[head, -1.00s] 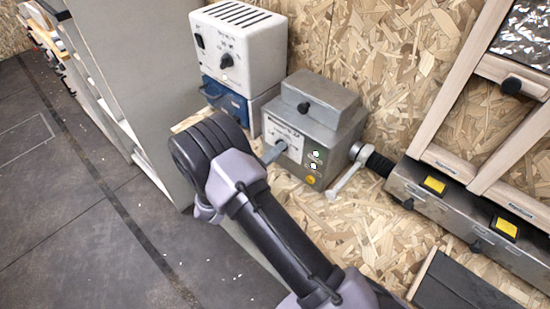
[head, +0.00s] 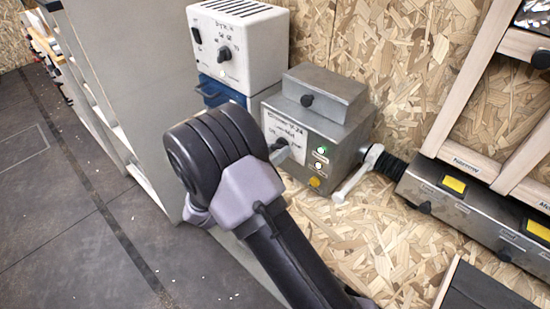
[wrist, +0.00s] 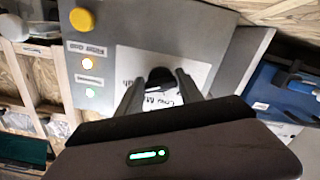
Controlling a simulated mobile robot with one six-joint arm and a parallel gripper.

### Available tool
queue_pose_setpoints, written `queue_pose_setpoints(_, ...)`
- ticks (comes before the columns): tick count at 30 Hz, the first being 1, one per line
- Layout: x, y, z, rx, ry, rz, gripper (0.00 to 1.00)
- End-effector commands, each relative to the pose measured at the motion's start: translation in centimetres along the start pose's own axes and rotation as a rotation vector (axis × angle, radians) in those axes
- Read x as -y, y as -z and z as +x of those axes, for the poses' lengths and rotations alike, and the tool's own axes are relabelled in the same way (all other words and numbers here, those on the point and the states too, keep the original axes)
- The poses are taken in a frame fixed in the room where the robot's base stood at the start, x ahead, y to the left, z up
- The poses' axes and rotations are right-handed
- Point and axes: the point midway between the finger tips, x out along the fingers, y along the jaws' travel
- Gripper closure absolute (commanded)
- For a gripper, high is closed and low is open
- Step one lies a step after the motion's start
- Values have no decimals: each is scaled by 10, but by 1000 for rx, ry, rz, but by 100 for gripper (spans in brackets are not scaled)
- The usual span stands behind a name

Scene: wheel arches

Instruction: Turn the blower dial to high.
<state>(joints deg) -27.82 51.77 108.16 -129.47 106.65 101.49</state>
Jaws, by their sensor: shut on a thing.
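The blower box (head: 345,135) is a grey metal cabinet on the chipboard bench, with a white label (head: 280,128) reading Blower and Low-Med at its front. Its dark dial (wrist: 160,74) shows in the wrist view between my fingers, over the label. My gripper (wrist: 160,80) is shut on this dial, one finger on each side. In the head view my gripper (head: 280,151) reaches the label from the left, and my wrist hides part of the box front.
A white box with a knob (head: 238,45) stands on a blue case (head: 215,92) at the left. A metal lever (head: 358,174) lies close at the right.

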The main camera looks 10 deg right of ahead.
Motion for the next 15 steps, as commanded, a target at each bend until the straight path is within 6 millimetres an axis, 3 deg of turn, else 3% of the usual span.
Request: queue_pose_setpoints(15, 0, 0, 0, 0, 0, 46, 97)
